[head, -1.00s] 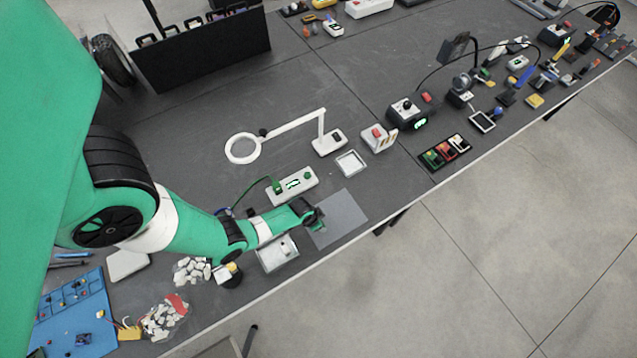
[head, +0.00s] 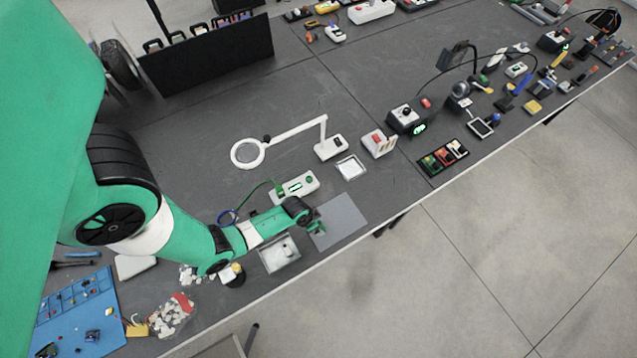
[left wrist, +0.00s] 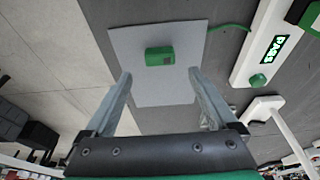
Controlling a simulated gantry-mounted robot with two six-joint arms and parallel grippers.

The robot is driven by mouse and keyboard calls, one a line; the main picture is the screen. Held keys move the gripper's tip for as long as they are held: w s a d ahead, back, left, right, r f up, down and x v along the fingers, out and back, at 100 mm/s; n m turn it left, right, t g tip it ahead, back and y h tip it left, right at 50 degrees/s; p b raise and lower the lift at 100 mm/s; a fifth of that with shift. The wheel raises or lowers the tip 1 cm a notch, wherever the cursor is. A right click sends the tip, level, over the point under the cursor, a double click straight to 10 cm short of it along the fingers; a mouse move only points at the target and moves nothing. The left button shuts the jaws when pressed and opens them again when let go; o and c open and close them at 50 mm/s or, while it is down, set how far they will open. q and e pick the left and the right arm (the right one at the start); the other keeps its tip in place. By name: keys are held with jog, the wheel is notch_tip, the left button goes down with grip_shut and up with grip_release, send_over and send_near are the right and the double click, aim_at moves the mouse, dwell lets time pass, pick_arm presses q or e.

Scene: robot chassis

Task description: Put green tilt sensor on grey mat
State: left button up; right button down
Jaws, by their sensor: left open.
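The green tilt sensor (left wrist: 159,56) is a small green block with a dark patch on one end. In the left wrist view it lies on the grey mat (left wrist: 165,88), well inside its edges. The mat also shows in the head view (head: 345,216), where green at its left edge is too small to tell sensor from fingers. My left gripper (left wrist: 160,73) is open and empty, its two fingers apart on either side of the sensor's line and clear of it. In the head view this gripper (head: 314,226) is at the mat's left edge. My right gripper is not in view.
A white device with a green label (head: 296,187) and a white tray (head: 279,255) are close to the left arm. A white magnifier lamp (head: 297,127) and a small white frame (head: 350,168) stand behind. The table's front edge runs just past the mat.

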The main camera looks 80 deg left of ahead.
pick_arm(q)
jog(key=p+v, duration=0.3)
jog(key=v, duration=0.2)
jog(key=shift+r, duration=0.15)
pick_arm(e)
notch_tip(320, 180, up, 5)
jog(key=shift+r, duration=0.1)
